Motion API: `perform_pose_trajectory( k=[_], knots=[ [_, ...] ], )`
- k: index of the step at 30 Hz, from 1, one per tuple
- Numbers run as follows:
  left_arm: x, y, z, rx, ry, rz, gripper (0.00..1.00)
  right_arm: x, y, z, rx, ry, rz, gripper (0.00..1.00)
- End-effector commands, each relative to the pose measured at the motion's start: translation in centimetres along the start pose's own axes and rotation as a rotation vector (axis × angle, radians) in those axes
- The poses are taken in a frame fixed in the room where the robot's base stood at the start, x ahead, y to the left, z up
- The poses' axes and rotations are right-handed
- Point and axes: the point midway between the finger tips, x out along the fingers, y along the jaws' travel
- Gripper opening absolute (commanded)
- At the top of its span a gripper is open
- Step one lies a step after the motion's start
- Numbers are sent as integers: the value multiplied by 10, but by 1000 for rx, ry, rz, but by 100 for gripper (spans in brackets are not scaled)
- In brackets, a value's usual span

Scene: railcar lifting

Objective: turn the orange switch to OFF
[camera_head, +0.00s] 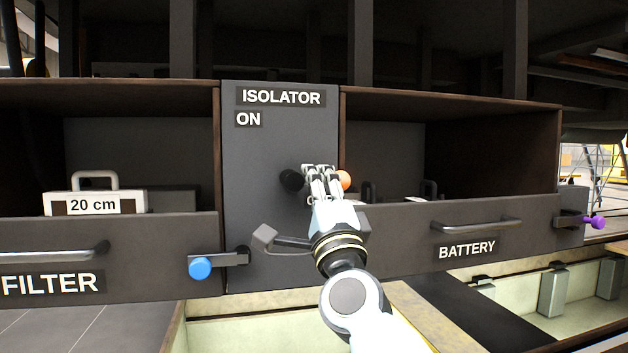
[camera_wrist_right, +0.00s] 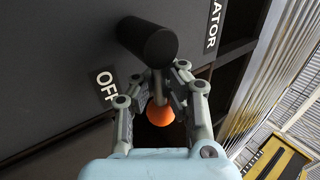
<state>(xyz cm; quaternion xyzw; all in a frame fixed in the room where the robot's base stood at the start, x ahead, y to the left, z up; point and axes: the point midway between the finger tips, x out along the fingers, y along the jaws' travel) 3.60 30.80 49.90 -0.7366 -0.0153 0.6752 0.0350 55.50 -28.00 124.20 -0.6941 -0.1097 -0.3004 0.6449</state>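The isolator switch has a black round hub (camera_head: 291,180) and a short lever ending in an orange ball (camera_head: 343,180). The lever points right from the hub, below the ISOLATOR and ON labels. In the right wrist view the orange ball (camera_wrist_right: 160,115) shows between the fingers, below the black hub (camera_wrist_right: 147,42). An OFF label (camera_wrist_right: 107,83) is beside it. My right gripper (camera_head: 320,170) is at the lever, between hub and ball. Its fingers (camera_wrist_right: 162,78) converge on the thin stem from both sides and partly hide it. My left gripper is not in view.
The FILTER drawer (camera_head: 150,270) is at the left, with a 20 cm box (camera_head: 95,204) above it. A blue knob (camera_head: 200,268) sits low near the isolator panel (camera_head: 250,150). The BATTERY drawer (camera_head: 400,240) is at the right, with a purple knob (camera_head: 595,222) at its end.

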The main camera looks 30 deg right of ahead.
Motion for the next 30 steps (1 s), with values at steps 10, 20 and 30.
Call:
perform_pose_trajectory(
  k=[10,20,30],
  knots=[
    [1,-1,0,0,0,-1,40,-5,8,-1,0,3,14,3],
    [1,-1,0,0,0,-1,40,-4,5,-1,-1,3,8,36],
    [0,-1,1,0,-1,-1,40,-18,4,-1,-2,2,9,36]
  ],
)
